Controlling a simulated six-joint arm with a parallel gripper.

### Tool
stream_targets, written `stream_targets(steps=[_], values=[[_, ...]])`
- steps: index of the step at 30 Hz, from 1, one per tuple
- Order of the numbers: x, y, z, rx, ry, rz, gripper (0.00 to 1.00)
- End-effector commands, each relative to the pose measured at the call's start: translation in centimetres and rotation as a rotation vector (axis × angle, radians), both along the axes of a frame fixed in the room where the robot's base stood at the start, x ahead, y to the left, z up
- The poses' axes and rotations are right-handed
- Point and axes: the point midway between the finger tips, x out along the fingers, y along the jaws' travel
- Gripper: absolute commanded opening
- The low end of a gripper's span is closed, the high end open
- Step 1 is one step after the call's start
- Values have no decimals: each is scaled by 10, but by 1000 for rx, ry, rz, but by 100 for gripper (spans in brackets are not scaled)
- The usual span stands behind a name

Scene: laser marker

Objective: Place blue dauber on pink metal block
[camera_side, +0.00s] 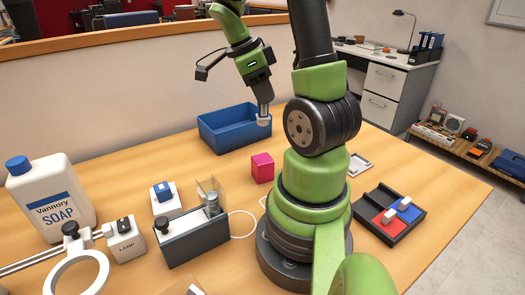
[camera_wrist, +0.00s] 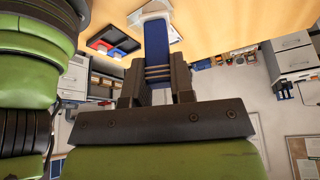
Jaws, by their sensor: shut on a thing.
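The pink metal block (camera_side: 262,168) sits on the wooden table, in front of the blue bin and left of my arm's base. My gripper (camera_side: 264,108) is raised well above the table, higher than the pink block in the side view, and points down. It is shut on a slim blue piece with tan bands and a pale end, which I take for the blue dauber (camera_wrist: 157,48). In the side view only its pale end (camera_side: 264,121) shows below the fingers. The dauber and block are apart. The pink block does not show in the wrist view.
A blue bin (camera_side: 215,133) stands behind the block. A grey device with a clear cover (camera_side: 195,240) is at front left. A soap bottle (camera_side: 48,200) stands far left. A black tray (camera_side: 372,229) with red and blue pieces is right of my base.

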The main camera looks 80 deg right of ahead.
Motion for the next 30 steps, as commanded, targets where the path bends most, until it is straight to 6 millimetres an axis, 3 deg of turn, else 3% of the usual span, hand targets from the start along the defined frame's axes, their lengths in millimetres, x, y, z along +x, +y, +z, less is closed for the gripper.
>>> stream_targets(steps=[6, 18, 30], values=[[-1, 1, -41, 7, 4, 2, 0], [0, 1, -90, 6, 2, 2, 0], [0, 1, -95, 3, -1, 1, 0]])
